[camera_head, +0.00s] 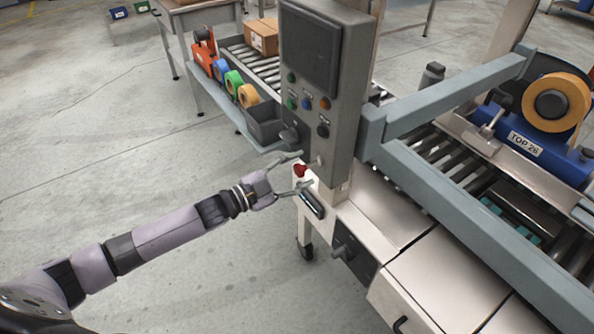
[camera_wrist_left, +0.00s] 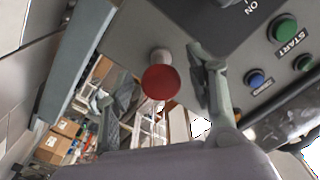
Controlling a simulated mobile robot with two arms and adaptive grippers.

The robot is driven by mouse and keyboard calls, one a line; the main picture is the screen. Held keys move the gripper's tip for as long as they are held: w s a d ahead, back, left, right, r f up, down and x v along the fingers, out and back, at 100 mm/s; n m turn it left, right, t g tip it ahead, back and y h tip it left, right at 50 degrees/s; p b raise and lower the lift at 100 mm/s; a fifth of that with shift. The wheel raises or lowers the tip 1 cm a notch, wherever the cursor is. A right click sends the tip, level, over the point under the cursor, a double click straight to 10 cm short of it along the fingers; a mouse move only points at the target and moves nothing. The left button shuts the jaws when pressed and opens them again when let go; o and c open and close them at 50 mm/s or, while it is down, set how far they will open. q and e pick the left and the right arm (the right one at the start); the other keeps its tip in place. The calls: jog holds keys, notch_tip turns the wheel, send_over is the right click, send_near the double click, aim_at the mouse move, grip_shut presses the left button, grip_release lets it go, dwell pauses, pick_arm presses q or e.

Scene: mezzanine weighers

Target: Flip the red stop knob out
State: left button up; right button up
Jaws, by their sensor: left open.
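The red stop knob (camera_head: 300,171) sits low on the grey control panel (camera_head: 322,85) of the machine. In the left wrist view it is a round red cap (camera_wrist_left: 161,82) on a pale stem. My left gripper (camera_head: 305,169) is open, with one finger on each side of the knob in the head view. In the wrist view the knob also shows between the two spread fingers (camera_wrist_left: 158,68). A gap shows between the knob and each finger, and I see no contact. My right gripper is not in view.
Green, blue and orange buttons (camera_head: 306,103) and a dark switch (camera_head: 290,133) are on the panel. A grey frame arm (camera_head: 445,200) crosses the roller conveyor at right. Tape rolls (camera_head: 234,83) stand on a shelf behind. Open floor (camera_head: 110,150) lies left.

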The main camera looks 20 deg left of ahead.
pick_arm(q)
jog(key=v, duration=1.2)
dwell(0.4)
jog(key=s+a+f+n+g+y, duration=0.1)
jog(key=s+a+f+n+y, duration=0.25)
jog(key=f, duration=0.75)
jog(key=s+a+f+n+g+y, duration=0.1)
jog(key=s+a+f+n+y, duration=0.2)
jog(key=f, duration=0.8)
jog(key=s+a+f+n+g+y, duration=0.1)
jog(key=a+f+n+y, duration=0.3)
jog(key=f, duration=0.7)
jog(key=s+d+f+g, duration=0.3)
jog(key=s+f+g, duration=0.2)
jog(key=s+f, duration=0.85)
jog(key=s+d+f+n+g, duration=0.1)
jog(key=s+d+f+g, duration=0.1)
jog(key=s, duration=0.7)
jog(key=s+d+f+n+g, duration=0.1)
jog(key=s+d+f+g, duration=0.2)
jog(key=s, duration=0.7)
jog(key=d+f, duration=0.2)
jog(key=d, duration=0.2)
jog(key=shift+s+d+f, duration=0.2)
jog(key=shift+f, duration=0.1)
